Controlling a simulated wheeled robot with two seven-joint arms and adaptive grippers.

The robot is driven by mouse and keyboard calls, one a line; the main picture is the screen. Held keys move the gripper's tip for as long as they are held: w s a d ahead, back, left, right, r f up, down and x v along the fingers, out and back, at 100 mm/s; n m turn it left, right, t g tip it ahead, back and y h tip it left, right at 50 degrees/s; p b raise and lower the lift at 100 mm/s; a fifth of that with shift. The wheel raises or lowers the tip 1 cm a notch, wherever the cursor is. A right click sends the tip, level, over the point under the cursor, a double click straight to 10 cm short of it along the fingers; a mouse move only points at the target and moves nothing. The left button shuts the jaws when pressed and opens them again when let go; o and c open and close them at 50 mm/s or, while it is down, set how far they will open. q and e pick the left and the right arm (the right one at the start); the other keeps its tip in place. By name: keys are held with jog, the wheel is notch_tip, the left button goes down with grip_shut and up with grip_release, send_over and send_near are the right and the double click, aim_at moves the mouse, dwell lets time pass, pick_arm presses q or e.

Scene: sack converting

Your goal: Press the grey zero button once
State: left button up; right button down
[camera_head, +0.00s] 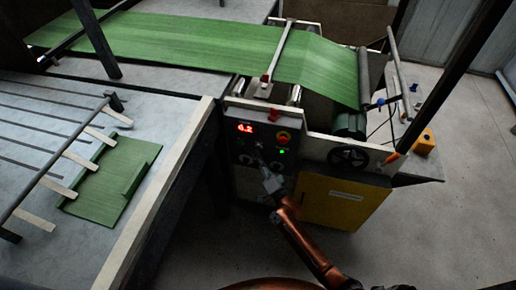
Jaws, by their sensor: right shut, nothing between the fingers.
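The dark control panel (262,140) stands on the front of the machine, with a lit red display (245,127) reading about 6.2. Small buttons and knobs sit below the display; the grey zero button is too small to single out, and my gripper may cover part of that area. My right gripper (264,168) is shut and empty, on the end of my orange arm that comes up from the bottom right. Its tip is in front of the panel's lower middle; I cannot tell whether it touches. My left gripper is out of view.
A red and yellow stop button (284,137) and a green light (282,152) are right of the display. A black handwheel (348,158) and a yellow cabinet (345,200) stand further right. Green sack web (200,42) runs over the machine. A table (60,240) fills the left.

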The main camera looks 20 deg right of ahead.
jog(key=shift+w, duration=0.1)
dwell(0.6)
jog(key=shift+w+d, duration=0.2)
jog(key=shift+w, duration=0.05)
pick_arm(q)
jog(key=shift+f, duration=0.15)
pick_arm(e)
jog(key=shift+w+d, duration=0.25)
jog(key=shift+w, duration=0.1)
dwell(0.6)
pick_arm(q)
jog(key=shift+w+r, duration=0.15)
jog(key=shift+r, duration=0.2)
pick_arm(e)
jog(key=shift+s+a, duration=0.45)
jog(key=shift+s, duration=0.25)
pick_arm(q)
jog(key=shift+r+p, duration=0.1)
jog(key=shift+p, duration=0.2)
pick_arm(e)
jog(key=shift+s+a, duration=0.1)
